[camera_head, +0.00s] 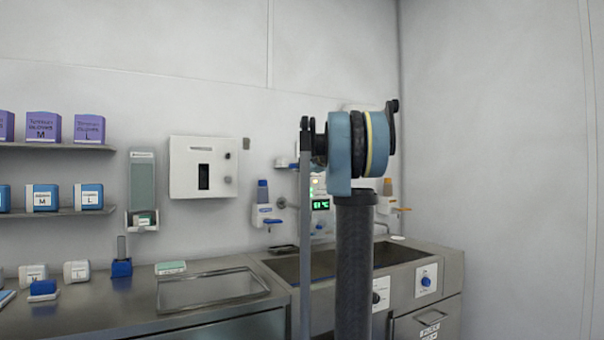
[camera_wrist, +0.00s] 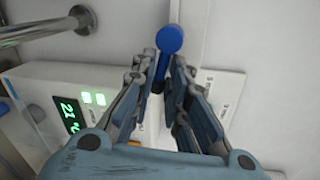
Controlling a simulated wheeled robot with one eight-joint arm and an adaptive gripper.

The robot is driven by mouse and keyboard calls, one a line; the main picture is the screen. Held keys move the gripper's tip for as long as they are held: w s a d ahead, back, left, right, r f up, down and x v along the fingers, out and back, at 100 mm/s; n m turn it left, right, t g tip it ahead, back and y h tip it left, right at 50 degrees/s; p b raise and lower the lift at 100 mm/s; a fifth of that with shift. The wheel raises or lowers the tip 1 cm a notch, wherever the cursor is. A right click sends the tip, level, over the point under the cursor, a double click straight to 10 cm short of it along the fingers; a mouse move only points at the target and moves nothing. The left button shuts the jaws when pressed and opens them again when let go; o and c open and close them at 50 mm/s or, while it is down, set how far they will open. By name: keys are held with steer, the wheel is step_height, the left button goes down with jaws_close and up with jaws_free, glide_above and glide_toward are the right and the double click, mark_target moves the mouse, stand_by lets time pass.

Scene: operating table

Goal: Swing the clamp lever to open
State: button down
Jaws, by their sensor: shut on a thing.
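The clamp lever (camera_wrist: 170,40) shows in the wrist view as a round blue knob on a short dark and blue stem, in front of a white plate. My gripper (camera_wrist: 164,62) has its two fingers on either side of the stem, just below the knob, and is shut on it. The lower end of the lever is partly hidden between the fingers. In the head view my own arm stands in front of this area, and I cannot make out the gripper or its hold there.
A white unit with a green display (camera_wrist: 67,118) lies left of my fingers, with a metal rail (camera_wrist: 45,32) above it. In the head view a steel sink counter (camera_head: 425,262), a metal tray (camera_head: 212,290) and a white wall box (camera_head: 202,168) surround my arm.

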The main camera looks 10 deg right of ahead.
steer(key=shift+a+r+n+h, duration=0.15)
steer(key=shift+r+n+h, duration=0.2)
steer(key=shift+n, duration=0.65)
steer(key=shift+r, duration=0.1)
steer(key=c, duration=1.6)
jaws_free()
steer(key=shift+o, duration=0.2)
steer(key=v, duration=1.2)
